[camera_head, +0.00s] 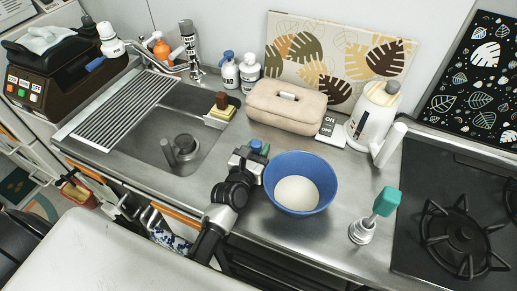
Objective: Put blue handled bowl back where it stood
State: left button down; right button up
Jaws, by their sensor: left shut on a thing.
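The blue bowl (302,163), with a pale round area inside its bottom, is upright over the steel counter, left of the stove. My left gripper (259,152) reaches in from the lower left and is shut at the bowl's left side, where the handle is. The fingers and the bowl hide most of the handle. I cannot tell whether the bowl's base touches the counter (262,218). My right gripper is out of view.
A teal-headed tool (387,201) in a metal holder stands to the bowl's right. The sink (150,130) is left, the gas stove (450,220) right.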

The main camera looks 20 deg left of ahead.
pick_arm(q)
jog(key=c, duration=0.8)
grip_release()
jog(key=shift+f, duration=0.1)
jog(key=s, duration=0.4)
jog(key=s+b, duration=0.1)
jog(key=s, duration=0.7)
jog(key=shift+a+r, duration=0.25)
jog(key=shift+a, duration=0.05)
jog(key=shift+s, duration=0.1)
